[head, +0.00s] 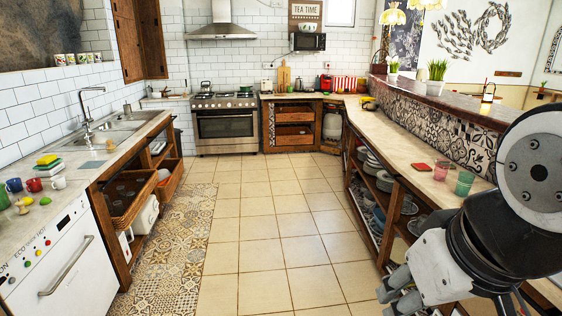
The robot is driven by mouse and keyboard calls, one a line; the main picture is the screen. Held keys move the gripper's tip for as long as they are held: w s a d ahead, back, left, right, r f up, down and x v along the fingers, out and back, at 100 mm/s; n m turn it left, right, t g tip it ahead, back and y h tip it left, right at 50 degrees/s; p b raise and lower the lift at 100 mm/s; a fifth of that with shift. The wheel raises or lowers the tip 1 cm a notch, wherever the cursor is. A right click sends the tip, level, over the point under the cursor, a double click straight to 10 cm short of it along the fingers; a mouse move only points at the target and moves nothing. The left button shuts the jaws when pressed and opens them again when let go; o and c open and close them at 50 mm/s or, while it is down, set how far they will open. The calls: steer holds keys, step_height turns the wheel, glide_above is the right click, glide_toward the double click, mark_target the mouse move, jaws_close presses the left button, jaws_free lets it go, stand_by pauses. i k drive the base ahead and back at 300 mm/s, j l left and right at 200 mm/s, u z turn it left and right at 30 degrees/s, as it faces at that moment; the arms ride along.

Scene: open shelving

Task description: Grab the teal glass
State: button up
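The teal glass (464,183) stands upright on the right-hand wooden counter (405,149), close to the patterned tile wall. A pink glass (441,171) stands just to its left. My gripper (394,291) is at the lower right, below and to the left of the teal glass and well apart from it. It is low in front of the right counter's open shelves. Its fingers are small and partly hidden, so I cannot tell whether they are open or shut. My arm covers the nearer part of the right counter.
Shelves under the right counter hold stacked plates (373,160) and other dishes. The tiled floor (270,230) between the counters is clear. The left counter carries a sink (115,128), mugs and fruit.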

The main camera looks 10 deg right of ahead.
mark_target(465, 180)
steer(key=i+j+z, duration=0.1)
steer(key=i, duration=1.65)
steer(key=i+z, duration=0.75)
steer(key=i+j+z, duration=0.2)
steer(key=z, duration=0.2)
steer(key=i+z, duration=0.3)
steer(key=i+j+z, duration=0.15)
steer(key=z, duration=0.15)
